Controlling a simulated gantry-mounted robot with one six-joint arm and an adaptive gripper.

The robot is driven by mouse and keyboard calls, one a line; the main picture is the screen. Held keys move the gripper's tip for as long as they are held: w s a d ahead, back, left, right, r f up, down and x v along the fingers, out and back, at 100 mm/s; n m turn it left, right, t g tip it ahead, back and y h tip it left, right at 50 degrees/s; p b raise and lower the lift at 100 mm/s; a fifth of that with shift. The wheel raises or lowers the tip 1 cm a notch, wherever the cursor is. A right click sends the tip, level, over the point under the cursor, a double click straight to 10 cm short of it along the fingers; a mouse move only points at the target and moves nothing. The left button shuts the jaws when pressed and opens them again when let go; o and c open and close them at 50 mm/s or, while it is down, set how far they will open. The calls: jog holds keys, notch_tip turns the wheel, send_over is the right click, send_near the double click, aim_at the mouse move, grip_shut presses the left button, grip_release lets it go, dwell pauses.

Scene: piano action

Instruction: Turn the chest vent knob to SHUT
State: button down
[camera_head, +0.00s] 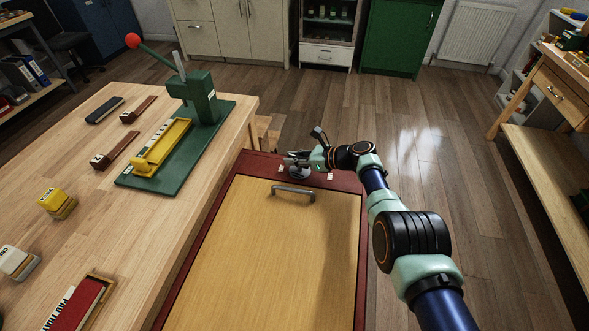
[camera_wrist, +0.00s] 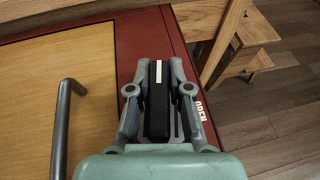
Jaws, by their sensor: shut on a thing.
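The chest vent knob (camera_wrist: 157,110) is a black bar with a white line at its far end, on the red border of the chest (camera_wrist: 205,20). My gripper (camera_wrist: 159,66) is over it, with one finger along each side of the bar, closed on it. The white line points toward the top of the wrist view. The OPEN label (camera_wrist: 198,108) is to the right of the gripper. In the head view my gripper (camera_head: 294,162) is at the chest's far edge, with a grey round knob base (camera_head: 299,175) partly hidden below. Small white labels (camera_head: 330,177) flank it, too small to read.
The chest's wooden lid (camera_head: 270,250) has a grey bar handle (camera_head: 293,191) close to my gripper. On the left, a wooden bench (camera_head: 130,245) holds a green press (camera_head: 203,97) with a red-ball lever and several small blocks.

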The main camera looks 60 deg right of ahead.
jog(key=shift+a+f+n+y+b, duration=0.15)
jog(key=shift+n+y+b, duration=0.15)
jog(key=shift+b, duration=0.5)
jog(key=c, duration=1.1)
grip_release()
jog(key=shift+v, duration=0.8)
jog(key=v, duration=1)
jog(key=shift+s+r, duration=0.15)
jog(key=shift+r, duration=0.15)
